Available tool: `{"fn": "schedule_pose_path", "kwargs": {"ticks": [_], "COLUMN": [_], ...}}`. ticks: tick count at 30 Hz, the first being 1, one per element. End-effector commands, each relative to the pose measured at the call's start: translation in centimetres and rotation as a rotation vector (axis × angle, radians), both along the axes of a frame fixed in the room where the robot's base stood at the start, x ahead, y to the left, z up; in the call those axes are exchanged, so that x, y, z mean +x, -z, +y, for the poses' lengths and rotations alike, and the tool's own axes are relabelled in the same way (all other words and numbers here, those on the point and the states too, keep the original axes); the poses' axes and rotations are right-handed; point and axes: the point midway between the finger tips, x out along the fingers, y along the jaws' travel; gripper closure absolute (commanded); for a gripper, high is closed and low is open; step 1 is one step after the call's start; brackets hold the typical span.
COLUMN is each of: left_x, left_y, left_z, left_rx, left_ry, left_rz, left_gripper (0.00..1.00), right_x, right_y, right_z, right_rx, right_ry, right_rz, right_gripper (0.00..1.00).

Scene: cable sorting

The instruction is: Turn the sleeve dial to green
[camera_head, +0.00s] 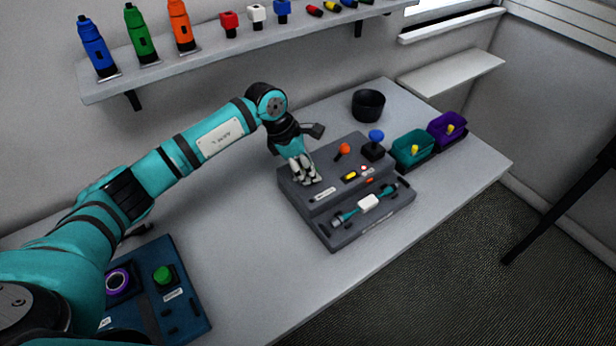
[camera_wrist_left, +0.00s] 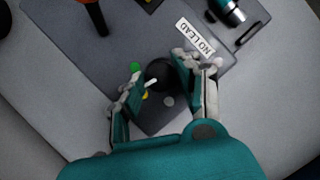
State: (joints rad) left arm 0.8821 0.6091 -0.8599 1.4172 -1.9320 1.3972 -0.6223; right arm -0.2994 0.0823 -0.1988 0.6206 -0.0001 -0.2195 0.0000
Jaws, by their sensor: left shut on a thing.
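The sleeve dial (camera_wrist_left: 161,74) is a round black knob with a white pointer, on the grey console (camera_head: 325,222). In the left wrist view, a green dot (camera_wrist_left: 134,66), a yellow dot (camera_wrist_left: 145,95) and a pale dot (camera_wrist_left: 168,101) sit around it. The pointer is angled down-left, between the green and yellow dots. My left gripper (camera_head: 303,174) is at the left end of the console and hides the dial in the head view. In the left wrist view, its fingers (camera_wrist_left: 158,70) are closed on either side of the dial. My right gripper is out of view.
The console carries an orange-topped lever (camera_head: 342,151), a blue-topped joystick (camera_head: 376,138) and a teal connector cable (camera_head: 369,203). A "NO LEAD" label (camera_wrist_left: 195,38) lies beside the dial.

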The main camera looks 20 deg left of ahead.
Motion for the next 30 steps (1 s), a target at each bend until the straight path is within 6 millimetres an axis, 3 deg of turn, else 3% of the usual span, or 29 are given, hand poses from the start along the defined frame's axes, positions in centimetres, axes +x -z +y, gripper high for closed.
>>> {"fn": "schedule_pose_path", "kwargs": {"ticks": [1,12,21,30], "left_x": [0.3,0.5,0.6,0.6], "left_y": [0.7,0.5,0.2,0.0], "left_z": [0.1,0.1,0.0,0.0], "left_rx": [0.002,0.0,0.0,-0.001], "left_ry": [0.04,0.39,0.627,0.763], "left_rz": [-0.007,-0.006,-0.005,-0.005], "left_gripper": [1.0,1.0,1.0,1.0], "right_x": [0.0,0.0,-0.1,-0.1], "right_y": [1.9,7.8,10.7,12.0], "right_z": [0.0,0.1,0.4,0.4], "right_rx": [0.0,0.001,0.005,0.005], "right_ry": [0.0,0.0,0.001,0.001], "right_rz": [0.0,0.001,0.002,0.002], "right_gripper": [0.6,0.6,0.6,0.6]}}
